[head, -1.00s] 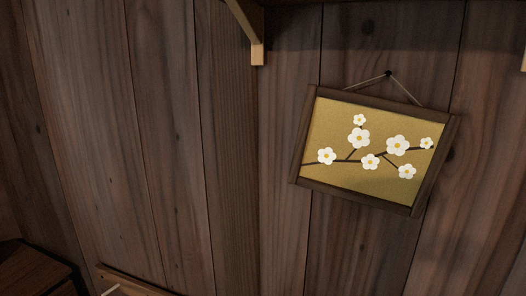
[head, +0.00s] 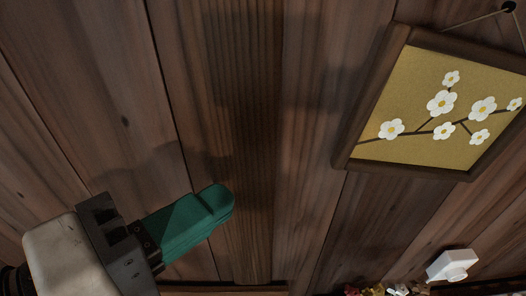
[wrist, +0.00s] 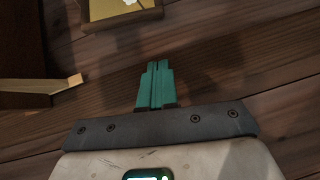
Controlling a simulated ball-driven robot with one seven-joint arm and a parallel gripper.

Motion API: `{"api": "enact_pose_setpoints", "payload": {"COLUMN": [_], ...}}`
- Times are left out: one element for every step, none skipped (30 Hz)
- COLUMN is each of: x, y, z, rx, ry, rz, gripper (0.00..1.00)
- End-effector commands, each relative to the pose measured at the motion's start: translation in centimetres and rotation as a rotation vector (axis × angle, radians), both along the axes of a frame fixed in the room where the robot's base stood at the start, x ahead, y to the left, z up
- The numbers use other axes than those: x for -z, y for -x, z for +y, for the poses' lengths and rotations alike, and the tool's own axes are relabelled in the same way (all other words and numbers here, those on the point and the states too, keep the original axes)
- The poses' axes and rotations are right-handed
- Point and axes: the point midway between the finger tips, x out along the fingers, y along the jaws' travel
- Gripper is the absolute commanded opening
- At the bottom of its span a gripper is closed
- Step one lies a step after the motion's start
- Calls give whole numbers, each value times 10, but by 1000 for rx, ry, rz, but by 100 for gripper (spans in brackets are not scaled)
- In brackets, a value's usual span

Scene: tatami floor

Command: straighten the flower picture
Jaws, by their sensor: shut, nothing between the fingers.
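The flower picture (head: 420,105) hangs on the wooden plank wall at the right of the head view. It has a dark wooden frame, a gold ground and white blossoms on a branch. It hangs by a cord from a dark peg (head: 509,7), and its right side is cut off by the view's edge. My gripper (head: 222,196) is at the lower left of the picture, apart from it, with its green fingers shut and empty. In the wrist view the shut fingers (wrist: 157,68) point toward the wall, and part of the picture's frame (wrist: 122,22) shows at the top.
A pale wooden bracket (wrist: 60,95) juts out at the left of the wrist view. Below the picture in the head view are a white object (head: 453,265) and small red and white things (head: 375,290). The wall between my gripper and the picture is bare.

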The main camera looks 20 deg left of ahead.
Motion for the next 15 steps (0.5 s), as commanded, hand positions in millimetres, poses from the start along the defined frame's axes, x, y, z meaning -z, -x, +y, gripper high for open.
{"api": "enact_pose_setpoints", "payload": {"x": [-1,-1,0,0,1,1,2,3,3,4,5,6,6,7,8], "y": [-2,-4,-8,-12,-16,-22,-27,-32,-39,-44,-50,-57,-62,-67,-74], "z": [-1,-3,-5,-7,-9,-13,-16,-19,-22,-26,-28,-32,-35,-38,-41], "rx": [2,3,4,4,4,4,5,6,5,7,5,5,6,5,6], "ry": [1,2,3,2,2,2,2,2,2,1,2,2,1,1,2], "rz": [-1,-2,0,1,1,1,1,2,0,2,2,2,1,1,2], "gripper": [0,0,0,0,0,0,0,0,0,0,0,0,0,0,0]}}
